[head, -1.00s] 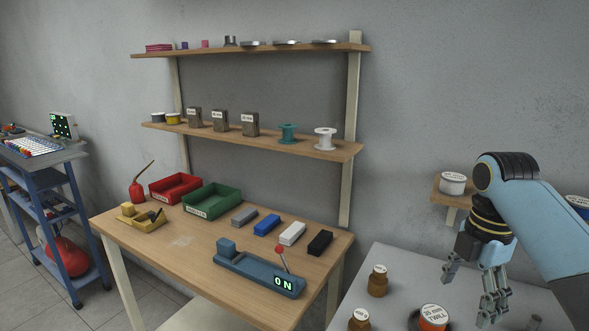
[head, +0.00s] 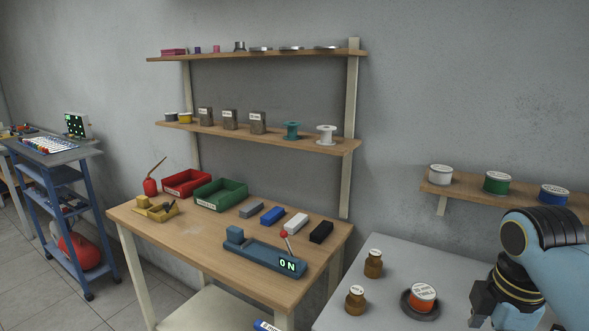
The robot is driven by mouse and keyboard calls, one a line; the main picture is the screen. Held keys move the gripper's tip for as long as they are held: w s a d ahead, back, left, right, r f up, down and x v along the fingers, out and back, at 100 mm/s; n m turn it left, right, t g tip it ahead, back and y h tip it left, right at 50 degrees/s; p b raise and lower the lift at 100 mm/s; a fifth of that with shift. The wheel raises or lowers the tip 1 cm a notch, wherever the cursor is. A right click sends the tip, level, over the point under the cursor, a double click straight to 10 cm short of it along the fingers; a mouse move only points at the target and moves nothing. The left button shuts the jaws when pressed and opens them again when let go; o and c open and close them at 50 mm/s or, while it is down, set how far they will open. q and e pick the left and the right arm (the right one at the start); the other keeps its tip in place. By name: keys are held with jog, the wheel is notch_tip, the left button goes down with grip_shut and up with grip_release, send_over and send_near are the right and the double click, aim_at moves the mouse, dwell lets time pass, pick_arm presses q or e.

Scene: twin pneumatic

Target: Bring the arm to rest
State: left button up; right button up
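My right arm comes in from the lower right in the head view. Its blue wrist and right gripper (head: 507,308) are over the right part of the grey table, with the fingers cut off by the bottom edge. I cannot tell whether the fingers are open or shut. My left arm and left gripper are not in view.
The grey table (head: 385,305) bears two brown jars (head: 373,264) and an orange spool (head: 423,297) in a dark dish. A wall shelf (head: 470,195) with several spools is behind my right arm. A wooden bench (head: 185,247) with bins stands left.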

jog(key=s+a+r+m+t, duration=0.1)
jog(key=s+r+m, duration=0.1)
jog(key=s+m, duration=0.65)
jog(key=s+a+r+m+t, duration=0.1)
jog(key=s+a+m+t, duration=0.1)
jog(key=s+m, duration=0.65)
jog(key=s+d+f+n+g+b, duration=0.15)
jog(key=f+b, duration=0.35)
jog(key=f, duration=1.3)
jog(key=s+d+f+n+b, duration=0.1)
jog(key=s+f+b, duration=0.35)
jog(key=f, duration=1.35)
pick_arm(q)
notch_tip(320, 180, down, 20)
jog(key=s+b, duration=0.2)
jog(key=b, duration=0.8)
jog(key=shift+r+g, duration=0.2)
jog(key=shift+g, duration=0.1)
pick_arm(e)
jog(key=s+f, duration=0.8)
jog(key=f, duration=0.4)
jog(key=s+d+f+g, duration=0.1)
jog(key=s+f, duration=0.8)
jog(key=f, duration=0.4)
jog(key=shift+d, duration=0.25)
